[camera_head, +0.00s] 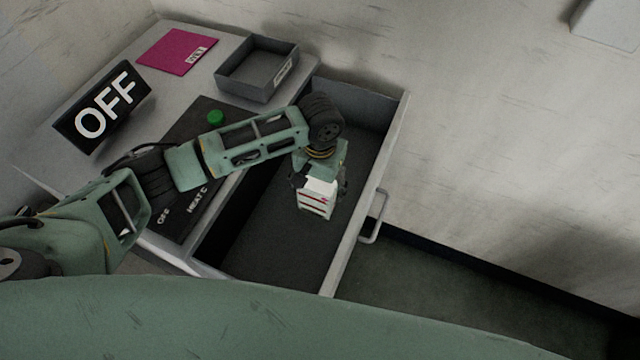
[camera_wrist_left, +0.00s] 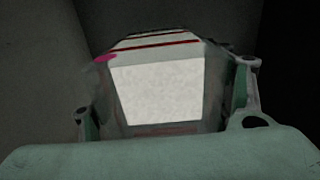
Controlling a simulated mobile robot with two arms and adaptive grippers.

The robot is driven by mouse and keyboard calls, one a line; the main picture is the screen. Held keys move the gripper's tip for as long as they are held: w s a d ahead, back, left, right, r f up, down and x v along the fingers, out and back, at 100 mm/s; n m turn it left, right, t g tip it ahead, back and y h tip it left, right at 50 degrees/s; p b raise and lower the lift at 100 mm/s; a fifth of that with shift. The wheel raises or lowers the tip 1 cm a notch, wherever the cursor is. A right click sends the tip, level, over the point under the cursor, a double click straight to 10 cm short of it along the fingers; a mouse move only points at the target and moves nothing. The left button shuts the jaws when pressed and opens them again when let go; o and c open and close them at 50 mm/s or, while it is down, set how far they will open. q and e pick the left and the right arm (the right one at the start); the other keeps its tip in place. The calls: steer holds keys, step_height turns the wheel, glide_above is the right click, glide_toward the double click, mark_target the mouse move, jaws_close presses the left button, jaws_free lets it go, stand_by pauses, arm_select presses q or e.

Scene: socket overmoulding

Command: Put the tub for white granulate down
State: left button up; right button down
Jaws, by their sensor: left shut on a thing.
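The tub for white granulate (camera_head: 316,198) is a small pale container with red stripes, inside the open drawer (camera_head: 270,250). In the left wrist view the tub (camera_wrist_left: 155,90) shows white content, red lines and a pink spot at its left edge. My left gripper (camera_head: 319,184) reaches down into the drawer and is shut on the tub. Its fingers flank the tub on both sides in the left wrist view (camera_wrist_left: 165,105). I cannot tell whether the tub's underside touches the drawer floor. My right gripper is not in view.
The drawer has a front panel with a handle (camera_head: 375,218). On the bench are a grey open tray (camera_head: 257,68), a magenta mat (camera_head: 177,51), a black OFF sign (camera_head: 102,108) and a dark panel with a green button (camera_head: 216,117). Bare drawer floor surrounds the tub.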

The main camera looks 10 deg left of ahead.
arm_select(q)
steer(key=o, duration=1.6)
steer(key=shift+o, duration=0.2)
step_height(320, 180, up, 12)
steer(key=b, duration=0.1)
steer(key=shift+b, duration=0.35)
steer(key=shift+r, duration=0.1)
